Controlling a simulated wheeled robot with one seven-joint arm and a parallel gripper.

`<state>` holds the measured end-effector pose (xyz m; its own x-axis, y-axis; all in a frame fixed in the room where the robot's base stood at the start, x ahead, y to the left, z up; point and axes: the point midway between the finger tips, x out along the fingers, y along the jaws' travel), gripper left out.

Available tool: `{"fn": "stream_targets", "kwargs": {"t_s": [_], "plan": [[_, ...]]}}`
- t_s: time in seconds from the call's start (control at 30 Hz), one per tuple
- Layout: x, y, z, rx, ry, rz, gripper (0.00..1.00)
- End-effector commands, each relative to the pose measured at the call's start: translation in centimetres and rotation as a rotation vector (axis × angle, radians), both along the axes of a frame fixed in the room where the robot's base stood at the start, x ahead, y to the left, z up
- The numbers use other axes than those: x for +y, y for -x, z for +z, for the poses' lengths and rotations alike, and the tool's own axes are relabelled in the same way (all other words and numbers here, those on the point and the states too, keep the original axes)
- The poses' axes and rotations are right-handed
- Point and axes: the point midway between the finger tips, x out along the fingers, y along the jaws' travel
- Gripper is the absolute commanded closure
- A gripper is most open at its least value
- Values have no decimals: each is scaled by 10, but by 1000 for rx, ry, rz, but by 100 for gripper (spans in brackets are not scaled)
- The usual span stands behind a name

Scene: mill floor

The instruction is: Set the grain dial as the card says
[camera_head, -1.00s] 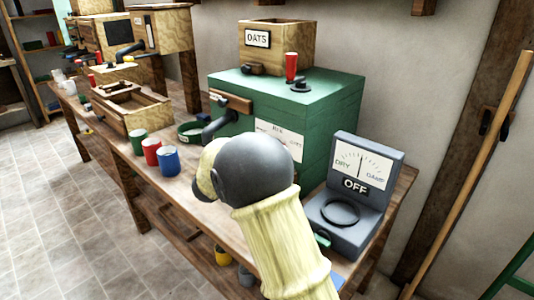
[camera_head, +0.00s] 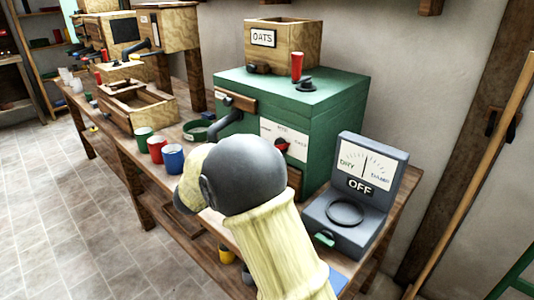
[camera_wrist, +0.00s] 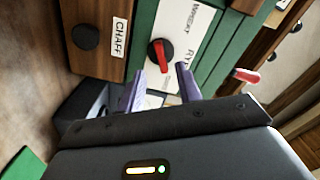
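The grain dial (camera_head: 281,146) is a black and red knob on a white printed panel (camera_head: 298,153) on the front of the green mill (camera_head: 330,110). I cannot tell for sure which word the dial points at. My gripper (camera_wrist: 161,85) is open and empty, its two purple-grey fingers apart and lined up roughly with the dial, not visibly touching it. In the head view my arm hides the fingers. A wooden box (camera_head: 281,45) labelled "OATS" tops the mill.
A grey meter (camera_head: 355,200) reading "OFF" stands right of the mill. Green, red and blue cups (camera_head: 173,159) stand left on the bench. A drawer labelled "CHAFF" (camera_wrist: 98,35) is beside the dial in the wrist view. A red peg (camera_head: 297,66) stands on the mill.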

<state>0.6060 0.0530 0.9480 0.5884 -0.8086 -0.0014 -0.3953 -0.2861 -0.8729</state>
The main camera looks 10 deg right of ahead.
Motion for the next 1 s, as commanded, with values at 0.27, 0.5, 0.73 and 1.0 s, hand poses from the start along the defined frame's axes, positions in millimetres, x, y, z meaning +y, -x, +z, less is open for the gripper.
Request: {"fn": "stream_targets", "kwargs": {"t_s": [0.27, 0.5, 0.73, 1.0], "plan": [[47, 33, 1, 0, 0, 4, 65], [81, 58, 0, 0, -1, 3, 65], [92, 67, 0, 0, -2, 0, 65], [91, 66, 0, 0, -2, 0, 65]]}}
